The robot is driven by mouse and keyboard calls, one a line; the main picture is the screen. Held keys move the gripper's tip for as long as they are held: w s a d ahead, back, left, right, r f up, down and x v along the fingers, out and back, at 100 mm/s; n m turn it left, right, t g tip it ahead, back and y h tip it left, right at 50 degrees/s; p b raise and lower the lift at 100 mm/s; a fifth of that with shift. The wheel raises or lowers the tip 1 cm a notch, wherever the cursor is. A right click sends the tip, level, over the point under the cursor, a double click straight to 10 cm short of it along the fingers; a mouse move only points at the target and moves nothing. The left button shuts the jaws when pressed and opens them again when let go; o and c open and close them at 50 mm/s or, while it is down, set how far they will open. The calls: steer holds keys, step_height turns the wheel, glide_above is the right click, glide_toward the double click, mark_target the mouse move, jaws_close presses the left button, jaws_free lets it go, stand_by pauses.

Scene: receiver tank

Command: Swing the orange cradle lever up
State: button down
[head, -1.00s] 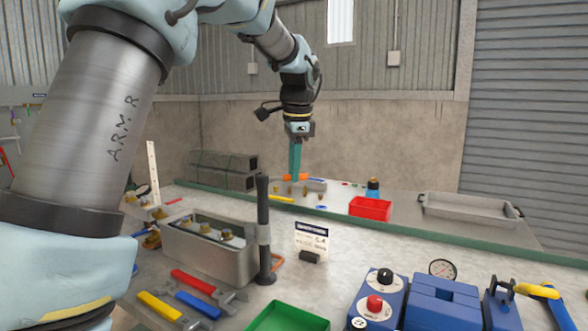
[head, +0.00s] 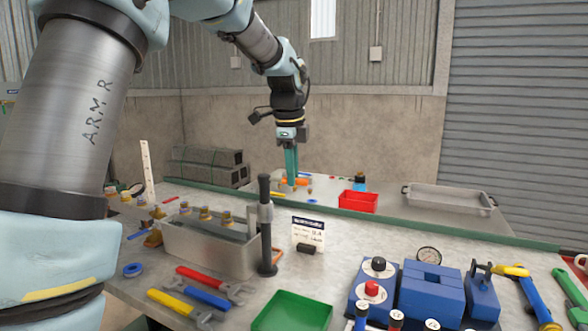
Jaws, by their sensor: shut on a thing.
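My gripper (head: 291,183) hangs down at the far side of the workbench in the head view, its long teal fingers pointing down. The fingers are shut at the small orange lever (head: 303,181), which lies low, close to the bench top. The fingers hide part of the lever, and its cradle is too small and covered to make out clearly.
A red bin (head: 358,201) and a grey tray (head: 449,199) stand right of my gripper. Nearer are a steel bin (head: 210,250) with brass parts, a dark upright post (head: 265,225), a sign (head: 307,231), wrenches, a green bin (head: 291,312) and blue fixtures (head: 431,288).

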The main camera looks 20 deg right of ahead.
steer(key=s+a+m+g+p, duration=0.2)
steer(key=a+m, duration=0.4)
steer(key=m, duration=0.4)
steer(key=shift+s+a+m+h+p, duration=0.25)
steer(key=shift+m+h+p, duration=0.15)
steer(key=shift+p, duration=0.3)
steer(key=c, duration=0.8)
jaws_free()
steer(key=shift+o, duration=0.2)
steer(key=shift+w+r, duration=0.1)
step_height(320, 180, up, 10)
steer(key=a+b, duration=0.2)
steer(key=shift+r, duration=0.2)
steer(key=shift+a, duration=0.1)
